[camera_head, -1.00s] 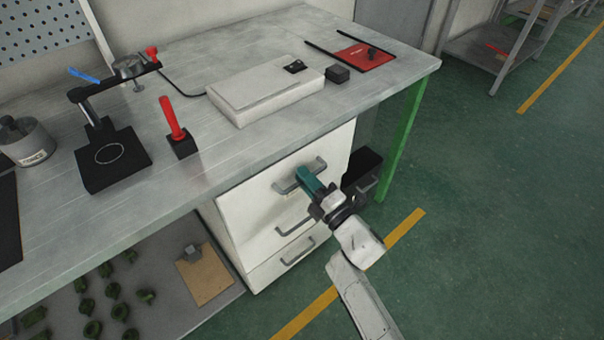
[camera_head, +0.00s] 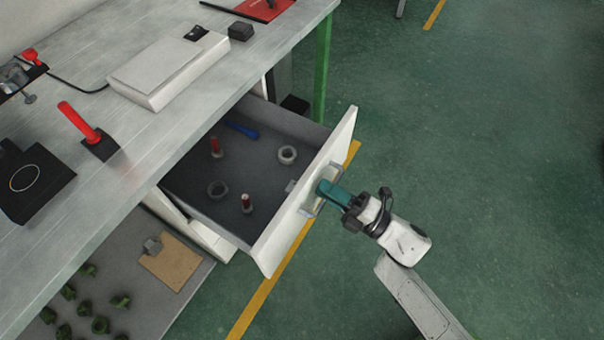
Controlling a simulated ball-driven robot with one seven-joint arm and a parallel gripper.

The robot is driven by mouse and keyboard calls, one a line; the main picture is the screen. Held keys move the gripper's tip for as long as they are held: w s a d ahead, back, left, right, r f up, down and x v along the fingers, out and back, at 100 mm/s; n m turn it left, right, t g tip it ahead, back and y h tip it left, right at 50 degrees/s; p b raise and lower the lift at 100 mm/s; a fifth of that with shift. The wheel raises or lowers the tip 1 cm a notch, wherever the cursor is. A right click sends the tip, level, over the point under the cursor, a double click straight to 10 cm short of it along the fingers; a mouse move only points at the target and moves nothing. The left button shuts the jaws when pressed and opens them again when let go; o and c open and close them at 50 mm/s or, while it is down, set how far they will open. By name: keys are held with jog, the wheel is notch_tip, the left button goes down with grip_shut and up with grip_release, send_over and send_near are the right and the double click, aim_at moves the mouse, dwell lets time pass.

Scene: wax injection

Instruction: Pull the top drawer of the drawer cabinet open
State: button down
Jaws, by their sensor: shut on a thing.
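The white drawer cabinet (camera_head: 205,238) stands under the workbench. Its top drawer (camera_head: 283,240) is pulled well out, with its dark grey inside showing. In it lie two grey rings, two red-topped small pieces and a blue item (camera_head: 241,130). My gripper (camera_head: 325,191), with teal fingers, is at the outer front of the drawer, shut on the grey bar handle (camera_head: 310,205). The fingers hide part of the handle. The lower drawers are mostly hidden beneath the open one.
The workbench top (camera_head: 120,140) holds a white box (camera_head: 168,72), a red-handled tool (camera_head: 80,122) and a black stand (camera_head: 35,185). A lower shelf holds a clipboard (camera_head: 170,262) and several green parts. A green table leg (camera_head: 322,70) stands behind the drawer. The floor at right is clear.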

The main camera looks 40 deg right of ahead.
jog(key=shift+r+v, duration=0.2)
jog(key=shift+v, duration=0.75)
jog(key=shift+r+v, duration=0.15)
jog(key=shift+v, duration=0.75)
jog(key=shift+r+v, duration=0.2)
jog(key=shift+v, duration=0.75)
jog(key=shift+s, duration=0.1)
jog(key=c, duration=1.3)
grip_release()
jog(key=b+v, duration=0.1)
jog(key=v, duration=0.9)
jog(key=shift+s+f, duration=0.2)
jog(key=shift+s, duration=0.15)
jog(key=shift+d, duration=0.2)
